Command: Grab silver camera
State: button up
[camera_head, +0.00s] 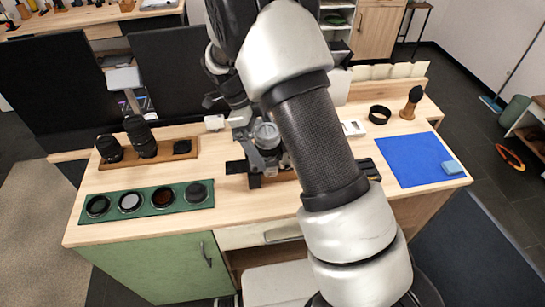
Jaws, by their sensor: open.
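A small silver-grey body with a round front (266,136), which looks like the silver camera, is at the middle of the wooden table (235,207). It is partly mixed up in view with my wrist and gripper, so its outline is unclear. My gripper (258,160) is low over the middle of the table, close to this silver-grey thing. The gripper is open; I cannot tell whether its fingers are around the thing or beside it. My arm crosses the picture and hides part of the table to the right.
A wooden tray (167,158) with dark lenses and a green mat (105,217) with several round filters are at left.

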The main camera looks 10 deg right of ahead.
jog(key=x, duration=0.3)
jog(key=shift+f, duration=0.15)
jog(key=shift+c, duration=0.3)
jog(key=c, duration=1.4)
jog(key=shift+d, duration=0.1)
